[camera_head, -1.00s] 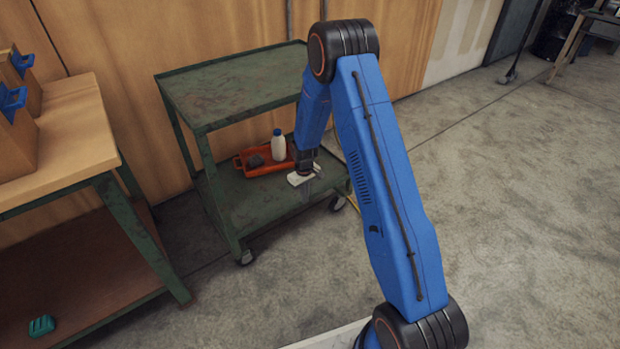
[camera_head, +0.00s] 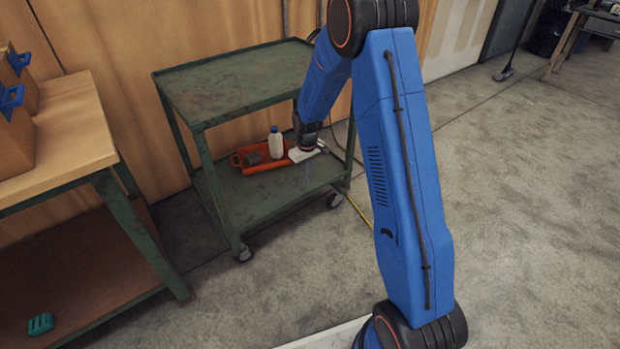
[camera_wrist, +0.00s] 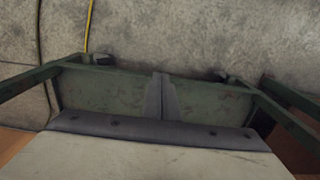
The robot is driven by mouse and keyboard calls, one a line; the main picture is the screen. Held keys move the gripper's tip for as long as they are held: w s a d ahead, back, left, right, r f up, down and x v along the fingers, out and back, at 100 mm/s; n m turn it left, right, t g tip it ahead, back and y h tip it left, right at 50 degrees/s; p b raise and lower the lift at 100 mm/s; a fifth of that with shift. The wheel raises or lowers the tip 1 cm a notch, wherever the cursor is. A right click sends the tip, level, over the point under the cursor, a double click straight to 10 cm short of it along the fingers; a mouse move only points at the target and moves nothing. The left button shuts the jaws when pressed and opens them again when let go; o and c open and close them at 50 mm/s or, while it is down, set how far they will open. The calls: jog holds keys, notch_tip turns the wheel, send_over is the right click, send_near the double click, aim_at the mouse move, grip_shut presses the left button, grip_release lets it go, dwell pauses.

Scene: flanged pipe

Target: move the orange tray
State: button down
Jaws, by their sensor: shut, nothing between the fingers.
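The orange tray (camera_head: 242,164) lies on the lower shelf of the green cart, toward its back. A white bottle with a blue cap (camera_head: 276,143) stands upright in it, and a dark grey lump (camera_head: 253,158) lies beside the bottle. My gripper (camera_head: 308,171) is over the right part of that shelf, to the right of the tray, and its body hides the tray's right end. In the wrist view the fingers (camera_wrist: 161,97) are together with nothing between them, pointing over the green shelf. The tray does not show in the wrist view.
The green cart (camera_head: 230,82) has an empty upper shelf above the tray, and posts at its corners. The lower shelf (camera_head: 262,203) is bare in front. A wooden workbench (camera_head: 62,135) stands at left, with a teal object (camera_head: 40,324) low down. Open concrete floor lies at right.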

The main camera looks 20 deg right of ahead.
jog(key=shift+s+d+r, duration=0.1)
jog(key=shift+s+r, duration=0.2)
jog(key=shift+r, duration=0.05)
jog(key=c, duration=2.3)
grip_release()
jog(key=shift+o, duration=0.2)
jog(key=w+d+f+m+t, duration=0.1)
jog(key=w+t, duration=0.3)
jog(key=w, duration=0.7)
jog(key=w+d+f+m+t, duration=0.1)
jog(key=w+t, duration=0.3)
jog(key=w, duration=0.8)
jog(key=shift+d+f+m+t, duration=0.15)
jog(key=shift+d+m+t, duration=0.3)
jog(key=shift+m, duration=0.25)
jog(key=x, duration=1.7)
jog(key=shift+w+a+f, duration=0.15)
jog(key=shift+a+f, duration=0.1)
grip_shut()
